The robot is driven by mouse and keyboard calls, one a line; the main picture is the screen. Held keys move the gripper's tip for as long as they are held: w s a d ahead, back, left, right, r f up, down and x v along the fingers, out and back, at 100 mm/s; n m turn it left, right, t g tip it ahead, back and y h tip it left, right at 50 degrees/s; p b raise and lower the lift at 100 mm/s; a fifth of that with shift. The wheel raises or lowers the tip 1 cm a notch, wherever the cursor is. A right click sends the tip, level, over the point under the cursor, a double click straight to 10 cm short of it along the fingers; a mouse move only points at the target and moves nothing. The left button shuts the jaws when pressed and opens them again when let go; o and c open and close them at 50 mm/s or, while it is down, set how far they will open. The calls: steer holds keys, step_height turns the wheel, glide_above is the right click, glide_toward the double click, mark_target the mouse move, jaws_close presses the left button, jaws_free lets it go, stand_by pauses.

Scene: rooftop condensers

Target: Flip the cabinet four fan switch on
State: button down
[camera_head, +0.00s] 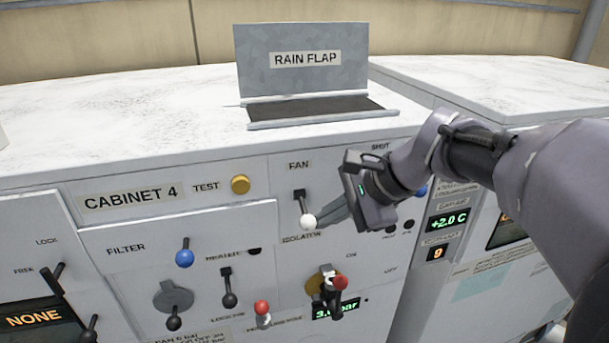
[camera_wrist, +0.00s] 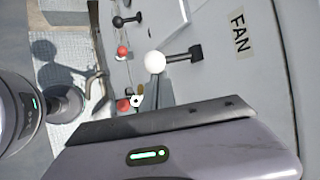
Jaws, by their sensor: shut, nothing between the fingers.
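The cabinet four fan switch is a black lever with a white ball knob (camera_head: 308,221), on the front panel under the FAN label (camera_head: 299,165). Its lever hangs downward from its mount, with the ball at the lower end. In the wrist view the white ball (camera_wrist: 155,62) and its dark stem lie just past my fingertips. My gripper (camera_head: 331,214) is shut and empty, reaching in from the right, its tips at or very near the ball. I cannot tell whether they touch. The shut fingers also show in the wrist view (camera_wrist: 150,92).
The CABINET 4 label (camera_head: 130,198) and yellow TEST button (camera_head: 240,184) are left of the switch. A blue knob (camera_head: 184,258), red knobs (camera_head: 262,307) and a black heater lever (camera_head: 229,299) sit lower. The raised rain flap (camera_head: 300,60) stands on top.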

steer(key=shift+r+p, duration=0.3)
steer(key=shift+p, duration=0.15)
steer(key=shift+a+r+p, duration=0.1)
steer(key=shift+r+p, duration=0.35)
steer(key=shift+r, duration=1.3)
steer(key=shift+w+r+p, duration=0.15)
steer(key=shift+r+p, duration=0.45)
steer(key=shift+r, duration=0.2)
